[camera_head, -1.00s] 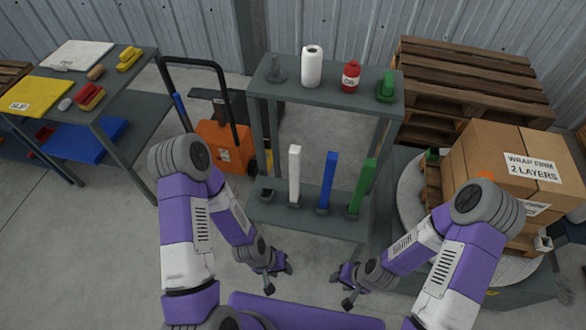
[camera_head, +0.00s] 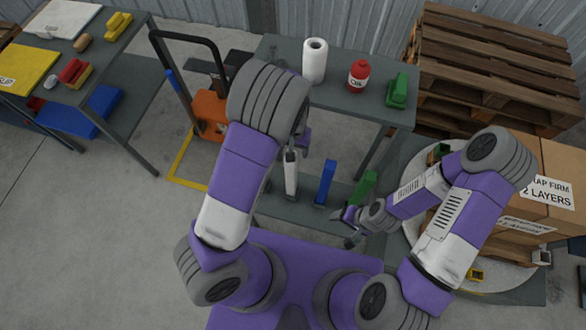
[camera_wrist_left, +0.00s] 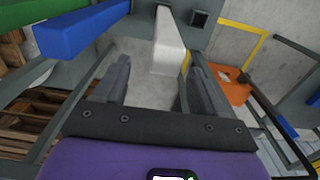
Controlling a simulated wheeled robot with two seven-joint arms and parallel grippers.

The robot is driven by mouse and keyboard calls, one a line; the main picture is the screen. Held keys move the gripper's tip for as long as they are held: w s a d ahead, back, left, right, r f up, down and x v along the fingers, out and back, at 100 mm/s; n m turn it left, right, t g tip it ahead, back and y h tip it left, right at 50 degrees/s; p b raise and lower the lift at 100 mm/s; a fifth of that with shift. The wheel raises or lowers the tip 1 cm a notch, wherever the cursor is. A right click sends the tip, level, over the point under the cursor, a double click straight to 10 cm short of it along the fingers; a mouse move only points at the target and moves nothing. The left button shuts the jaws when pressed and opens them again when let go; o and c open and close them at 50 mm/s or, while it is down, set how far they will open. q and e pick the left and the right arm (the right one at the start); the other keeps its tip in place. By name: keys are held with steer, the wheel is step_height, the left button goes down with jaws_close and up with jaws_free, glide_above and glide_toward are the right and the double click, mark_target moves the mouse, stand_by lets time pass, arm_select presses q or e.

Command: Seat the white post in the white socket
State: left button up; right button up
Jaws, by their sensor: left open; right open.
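The white post (camera_head: 291,178) stands upright on the lower shelf of the grey rack, left of a blue post (camera_head: 325,183) and a green post (camera_head: 363,187). My left gripper is at its upper end, mostly hidden by my arm in the head view. In the left wrist view, the open left gripper (camera_wrist_left: 160,62) has the white post (camera_wrist_left: 168,42) between its fingers, not clamped. A white socket (camera_head: 541,257) shows at the pallet's right corner on the turntable. My right gripper (camera_head: 350,226) is open and empty, near the shelf's right front.
A paper roll (camera_head: 314,62), red bottle (camera_head: 358,76) and green object (camera_head: 397,91) stand on the rack's top shelf. An empty dark holder (camera_wrist_left: 199,18) is beside the white post. Boxes (camera_head: 560,180) fill the pallet. A yellow socket (camera_head: 476,275) is at its front.

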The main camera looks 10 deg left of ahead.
mark_target(291, 168)
arm_select(q)
step_height(291, 168, down, 7)
steer(key=b, duration=0.1)
steer(key=shift+s+a+f, duration=0.2)
steer(key=shift+s+a, duration=0.15)
steer(key=shift+s, duration=0.05)
jaws_close()
